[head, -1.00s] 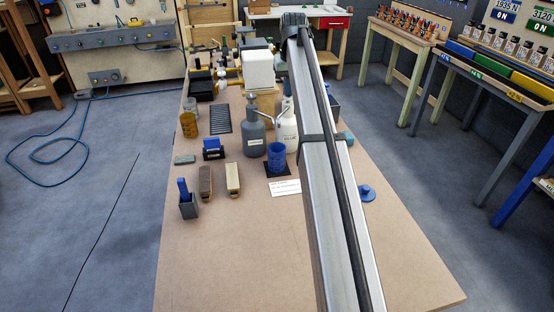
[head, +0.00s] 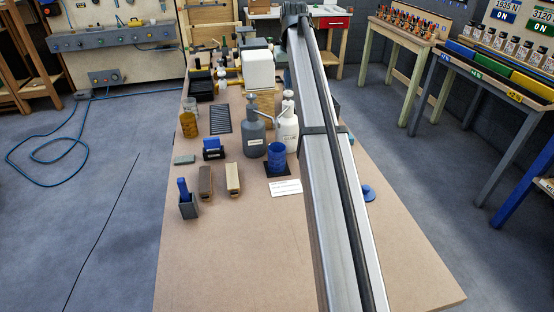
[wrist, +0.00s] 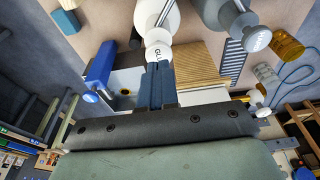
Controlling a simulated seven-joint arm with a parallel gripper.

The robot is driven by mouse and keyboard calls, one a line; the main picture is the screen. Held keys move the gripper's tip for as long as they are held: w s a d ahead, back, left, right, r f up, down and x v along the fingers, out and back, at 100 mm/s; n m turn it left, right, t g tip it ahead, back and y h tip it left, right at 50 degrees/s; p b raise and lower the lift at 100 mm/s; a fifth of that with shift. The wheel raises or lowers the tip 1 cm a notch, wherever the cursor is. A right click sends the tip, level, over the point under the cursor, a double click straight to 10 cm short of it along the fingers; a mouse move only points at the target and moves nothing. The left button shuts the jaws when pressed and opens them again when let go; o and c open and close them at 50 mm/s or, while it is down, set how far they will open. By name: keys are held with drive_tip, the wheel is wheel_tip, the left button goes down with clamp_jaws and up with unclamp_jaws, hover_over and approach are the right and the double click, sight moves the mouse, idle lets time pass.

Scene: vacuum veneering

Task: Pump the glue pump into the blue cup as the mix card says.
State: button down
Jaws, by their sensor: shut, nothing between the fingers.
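The glue pump (head: 287,132) is a white bottle with a pump head, at the middle of the bench. In the wrist view its round white head (wrist: 157,50), lettered "GLU", is right at my fingertips; I cannot tell whether they touch. My gripper (wrist: 158,68) is shut and empty; the arm hides it in the head view. The blue cup (head: 276,158) stands upright on a dark square pad (head: 270,172), in front of the two pumps. The white mix card (head: 286,187) lies in front of the pad; its text is too small to read.
A grey pump bottle (head: 254,132) stands left of the glue pump, its spout towards the cup. An amber jar (head: 188,125), a blue-and-grey tool (head: 213,149) and two brushes or blocks (head: 205,180) sit further left. The bench front (head: 240,260) is clear.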

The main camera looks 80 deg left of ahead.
drive_tip(key=shift+r, duration=0.2)
drive_tip(key=shift+r, duration=2.35)
